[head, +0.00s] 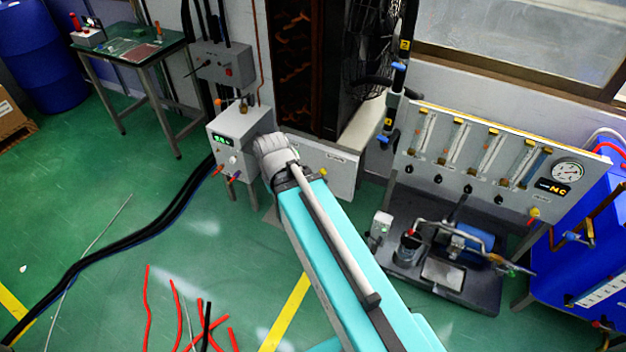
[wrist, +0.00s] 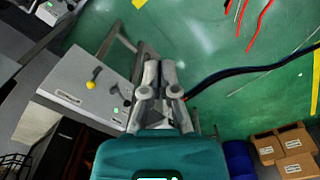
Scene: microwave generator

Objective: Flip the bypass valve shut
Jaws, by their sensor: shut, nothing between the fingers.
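My gripper (wrist: 160,70) is shut and empty in the wrist view, its fingers side by side in front of a grey cabinet. In the head view my own arm hides the fingers. I cannot tell for sure which valve is the bypass valve. Blue-handled valves sit on the vertical pipe, an upper one (head: 399,66) and a lower one (head: 386,138). Another blue handle (head: 572,237) is on the blue tank at the right. These are all apart from my gripper.
A grey control box (head: 238,130) with a green display stands beside my wrist. The flowmeter panel (head: 470,150) and a pump skid (head: 450,275) are at the right. Black cables (head: 130,235) and red tubes (head: 176,310) lie on the otherwise open floor at left.

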